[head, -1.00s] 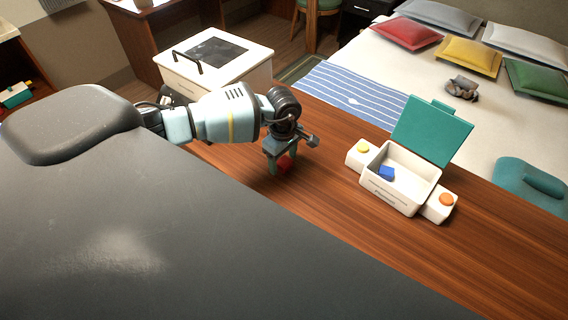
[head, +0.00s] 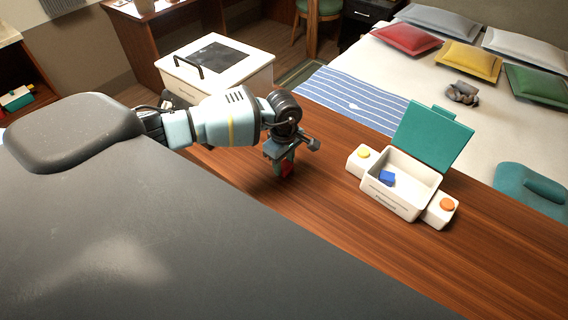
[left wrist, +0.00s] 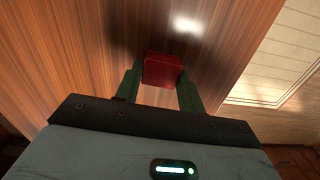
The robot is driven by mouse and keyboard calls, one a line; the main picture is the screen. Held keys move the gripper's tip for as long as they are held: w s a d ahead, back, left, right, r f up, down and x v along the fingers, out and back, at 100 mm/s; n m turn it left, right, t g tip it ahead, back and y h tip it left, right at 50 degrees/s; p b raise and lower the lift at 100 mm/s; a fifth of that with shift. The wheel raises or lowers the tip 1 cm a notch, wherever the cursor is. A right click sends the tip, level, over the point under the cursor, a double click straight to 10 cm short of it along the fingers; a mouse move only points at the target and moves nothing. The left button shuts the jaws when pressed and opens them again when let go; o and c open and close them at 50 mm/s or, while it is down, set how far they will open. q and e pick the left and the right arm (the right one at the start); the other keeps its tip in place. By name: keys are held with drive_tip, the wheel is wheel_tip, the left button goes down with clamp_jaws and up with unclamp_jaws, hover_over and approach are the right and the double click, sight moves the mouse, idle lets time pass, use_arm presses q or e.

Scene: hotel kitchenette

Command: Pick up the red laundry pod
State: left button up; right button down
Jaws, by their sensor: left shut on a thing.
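The red laundry pod (head: 288,168) is between the fingers of my left gripper (head: 284,168), low over the brown wooden counter. In the left wrist view the red pod (left wrist: 162,70) shows as a dark red block, with a green finger of the left gripper (left wrist: 160,84) on each side of it. The gripper is shut on the pod. I cannot tell whether the pod still touches the counter. My right gripper is not in view.
A white box (head: 378,201) with its teal lid (head: 432,138) open stands to the right on the counter (head: 330,215), with a blue pod (head: 387,178) inside. A yellow button (head: 363,152) and an orange button (head: 447,204) flank it. Bare counter separates gripper and box.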

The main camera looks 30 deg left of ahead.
use_arm(q)
drive_tip(key=r, duration=0.3)
drive_tip(key=shift+s, duration=0.35)
drive_tip(key=s+d+r, duration=0.1)
drive_tip(key=s+d, duration=0.2)
drive_tip(key=s, duration=1.2)
drive_tip(key=shift+r, duration=0.25)
